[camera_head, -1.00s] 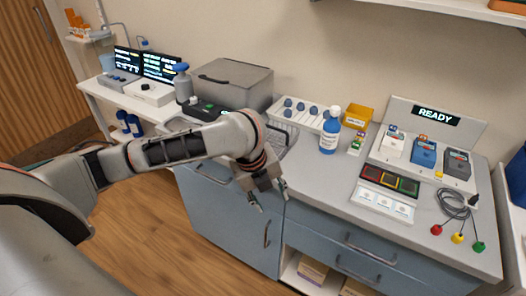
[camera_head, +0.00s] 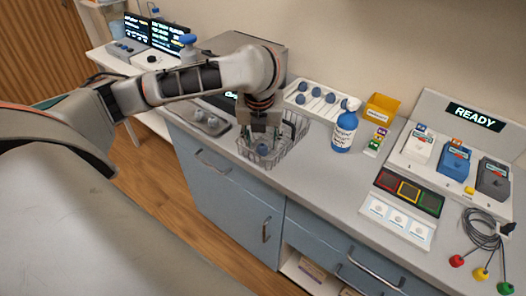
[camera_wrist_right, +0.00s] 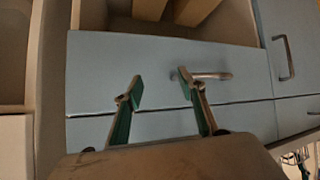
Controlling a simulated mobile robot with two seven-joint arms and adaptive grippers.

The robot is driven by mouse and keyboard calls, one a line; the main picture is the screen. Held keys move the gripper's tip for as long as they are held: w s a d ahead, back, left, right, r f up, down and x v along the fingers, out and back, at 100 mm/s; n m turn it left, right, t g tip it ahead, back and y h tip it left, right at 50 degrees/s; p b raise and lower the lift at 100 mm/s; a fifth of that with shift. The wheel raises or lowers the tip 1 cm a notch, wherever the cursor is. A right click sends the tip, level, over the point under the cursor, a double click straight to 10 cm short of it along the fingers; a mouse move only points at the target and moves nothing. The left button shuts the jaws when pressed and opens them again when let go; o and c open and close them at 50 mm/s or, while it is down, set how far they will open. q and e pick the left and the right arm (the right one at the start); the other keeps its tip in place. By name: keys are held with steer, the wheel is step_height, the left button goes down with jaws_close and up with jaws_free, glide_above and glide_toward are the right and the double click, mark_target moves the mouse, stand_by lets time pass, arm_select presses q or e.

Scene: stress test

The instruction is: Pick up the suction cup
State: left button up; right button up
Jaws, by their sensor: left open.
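A blue-bulbed suction cup (camera_head: 262,150) sits in a wire basket (camera_head: 285,152) near the counter's front edge in the head view. My left gripper (camera_head: 261,142) is open, pointing down over the basket, with its fingertips close around the blue bulb. I cannot tell whether they touch it. The gripper hides part of the bulb and basket. In the right wrist view my right gripper (camera_wrist_right: 163,90) is open and empty, facing blue drawer fronts.
A blue-and-white bottle (camera_head: 345,128) and a yellow bin (camera_head: 380,108) stand right of the basket. A metal tray with small items (camera_head: 205,122) lies left. Coloured pads (camera_head: 409,191) and a device with a READY display (camera_head: 475,117) are farther right. The counter's front middle is clear.

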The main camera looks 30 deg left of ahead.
mark_target(262, 146)
arm_select(q)
steer(key=b+x, duration=0.1)
steer(key=x, duration=0.2)
steer(key=shift+f, duration=0.15)
steer(key=c, duration=0.9)
